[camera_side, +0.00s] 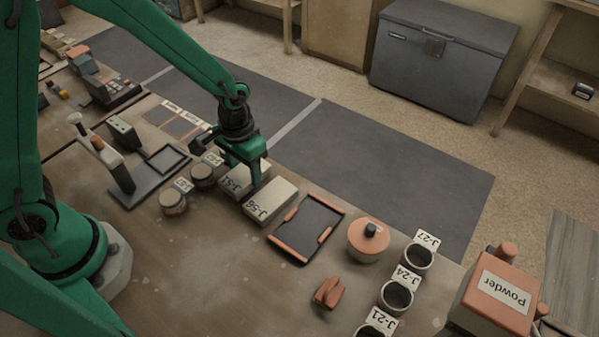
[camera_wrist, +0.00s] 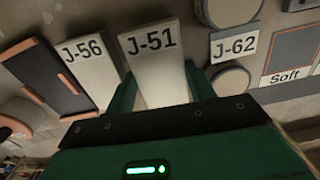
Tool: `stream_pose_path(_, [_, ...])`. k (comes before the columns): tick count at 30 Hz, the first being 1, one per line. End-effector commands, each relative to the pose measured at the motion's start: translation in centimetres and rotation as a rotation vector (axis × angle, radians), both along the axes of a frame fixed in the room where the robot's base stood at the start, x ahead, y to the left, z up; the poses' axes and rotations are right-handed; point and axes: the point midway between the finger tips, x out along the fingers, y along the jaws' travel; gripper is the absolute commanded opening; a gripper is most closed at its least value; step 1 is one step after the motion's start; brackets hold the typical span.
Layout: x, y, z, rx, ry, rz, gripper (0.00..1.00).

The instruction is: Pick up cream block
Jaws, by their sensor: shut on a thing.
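Two cream blocks stand side by side in the side view. One is labelled J-51 (camera_side: 233,184) and the other J-56 (camera_side: 272,200). My gripper (camera_side: 243,175) points down over the J-51 block, with one finger in the gap beside J-56. In the wrist view, the J-51 block (camera_wrist: 158,75) sits between the two green fingers of my gripper (camera_wrist: 162,88), which is shut on it. The J-56 block (camera_wrist: 92,75) is just to its left there. I cannot tell whether J-51 is clear of the table.
A dark tray with orange edges (camera_side: 309,229) lies right of J-56, with an orange lidded pot (camera_side: 368,238) beyond. Round lidded jars (camera_side: 173,202) stand left of the blocks. Labelled cups (camera_side: 396,297) and a Powder box (camera_side: 500,292) are at the right. The table's front is mostly clear.

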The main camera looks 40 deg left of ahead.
Motion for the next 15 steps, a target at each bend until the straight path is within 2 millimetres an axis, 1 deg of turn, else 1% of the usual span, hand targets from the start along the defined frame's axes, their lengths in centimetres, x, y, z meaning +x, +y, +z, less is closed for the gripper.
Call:
stream_pose_path(8, [-0.1,-0.2,3.3,-0.001,-0.004,-0.002,0.29])
stream_pose_path(15, [-3.3,-3.2,5.7,-0.001,-0.003,-0.007,0.29])
